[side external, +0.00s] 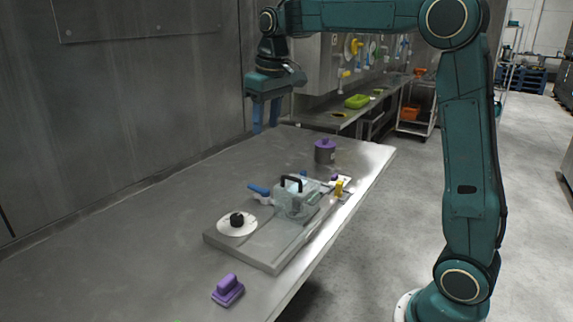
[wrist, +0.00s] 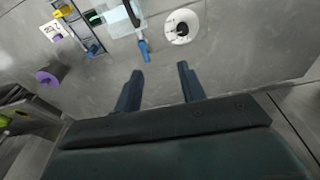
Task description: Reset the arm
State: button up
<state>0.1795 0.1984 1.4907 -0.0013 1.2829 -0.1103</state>
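My gripper (side external: 266,116) is high above the far end of the steel table (side external: 130,228), near the wall, with its fingers pointing down. In the wrist view my gripper (wrist: 160,85) shows two blue fingers spread apart with nothing between them. The arm is raised clear of everything on the table.
On the table are a clear bin with a black handle (side external: 292,200), a white disc with a black knob (side external: 237,224), a blue-handled tool (side external: 259,190), a purple-lidded pot (side external: 325,151) and a purple scrubber (side external: 228,290). The table's left side is clear. A wall stands behind.

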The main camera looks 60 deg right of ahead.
jog(key=s+a+t, duration=0.2)
jog(key=s+a, duration=0.3)
jog(key=s, duration=0.8)
jog(key=s+a+f+t, duration=0.1)
jog(key=s+a+f, duration=0.2)
jog(key=s, duration=1)
notch_tip(320, 180, down, 3)
jog(key=shift+s+f+n+t, duration=0.2)
jog(key=shift+n+t, duration=0.1)
jog(key=shift+n, duration=0.1)
dwell(2.5)
jog(key=w+d+r+g, duration=0.1)
jog(key=w+d+r, duration=0.25)
jog(key=w, duration=0.65)
jog(key=w+d+r+g, duration=0.2)
jog(key=w+r, duration=0.2)
jog(key=w, duration=0.6)
jog(key=w+d+f+g, duration=0.1)
jog(key=w+d+f, duration=0.2)
jog(key=w, duration=0.2)
jog(key=w+d+f, duration=0.3)
jog(key=w, duration=0.3)
jog(key=w+d+f+m+g, duration=0.1)
jog(key=w+d+f, duration=0.2)
jog(key=w, duration=0.3)
jog(key=shift+w+d+f+g, duration=0.15)
jog(key=shift+d+f+g, duration=0.15)
jog(key=shift+d, duration=0.2)
